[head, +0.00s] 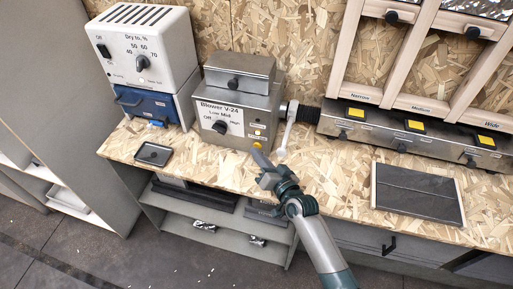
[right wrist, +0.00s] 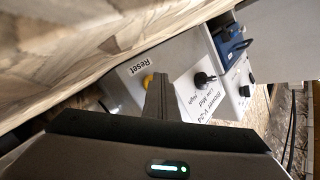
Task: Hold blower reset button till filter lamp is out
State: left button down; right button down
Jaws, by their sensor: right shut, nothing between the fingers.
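The blower (head: 224,122), a metal box labelled Blower V-24 with a black speed knob, stands on the bench in the head view. Its yellow reset button (head: 257,145) is low on the right of the front face. Small lamp spots (head: 258,133) sit just above it, and one looks pale amber. My right gripper (head: 261,158) is shut and empty, its tips just below and in front of the button. In the right wrist view the yellow button (right wrist: 148,80) shows beside the fingertips (right wrist: 160,82), near the Reset label. I cannot tell whether they touch. My left gripper is out of view.
A white dryer unit (head: 148,50) with a blue drawer stands left of the blower, with a small dark tray (head: 153,154) in front. A pale lever (head: 287,131) and black hose (head: 307,114) are close on the right. A dark panel (head: 418,193) lies farther right.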

jog(key=shift+s, duration=0.1)
dwell(0.4)
jog(key=shift+s+a+p, duration=0.25)
jog(key=shift+s+p, duration=0.25)
jog(key=shift+s, duration=0.3)
jog(key=shift+s+a+r+p, duration=0.1)
jog(key=shift+s+a+p, duration=0.15)
jog(key=shift+s, duration=0.35)
jog(key=shift+s+a+p, duration=0.15)
jog(key=shift+s+p, duration=0.2)
jog(key=shift+s, duration=0.2)
jog(key=shift+s+a+p, duration=0.2)
jog(key=shift+s, duration=0.45)
jog(key=shift+s+a+p, duration=0.2)
jog(key=shift+s, duration=0.4)
